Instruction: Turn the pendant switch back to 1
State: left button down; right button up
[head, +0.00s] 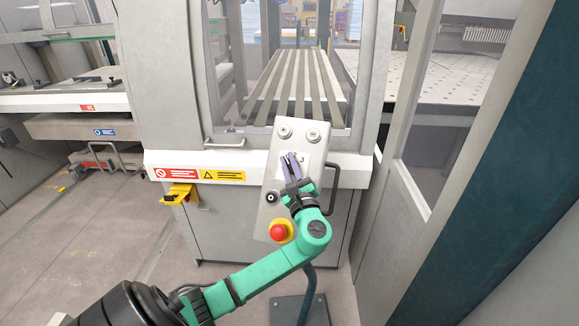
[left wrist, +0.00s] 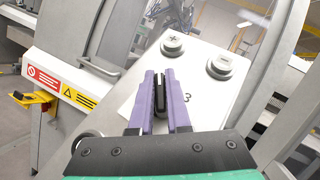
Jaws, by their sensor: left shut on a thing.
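The pendant (head: 264,215) is a pale tilted panel on a stand in the middle of the head view. Two round grey buttons sit at its top, a red emergency button (head: 279,231) on a yellow ring at its bottom. My left gripper (head: 291,163) is at the panel's middle, its purple fingers shut on the black switch knob (left wrist: 160,96). In the left wrist view the knob stands between the fingers, and a "3" (left wrist: 187,97) shows right of them. The fingers hide the other position marks. My right gripper is not in view.
The machine's grey front (head: 163,100) with red and yellow labels stands behind the pendant. A black handle (head: 333,190) is at the pendant's right side. A yellow bracket (head: 180,194) sticks out at left. A grey post and dark green panel stand at right.

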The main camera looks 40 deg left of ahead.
pick_arm(q)
jog(key=shift+n+g+y, duration=0.3)
jog(key=shift+n+g, duration=0.8)
jog(key=c, duration=0.9)
grip_release()
jog(key=shift+s, duration=0.1)
jog(key=shift+f, duration=0.1)
jog(key=b+v, duration=0.4)
jog(key=v, duration=1)
jog(key=shift+s+d+b, duration=0.1)
jog(key=shift+d+b, duration=0.1)
jog(key=shift+b, duration=0.2)
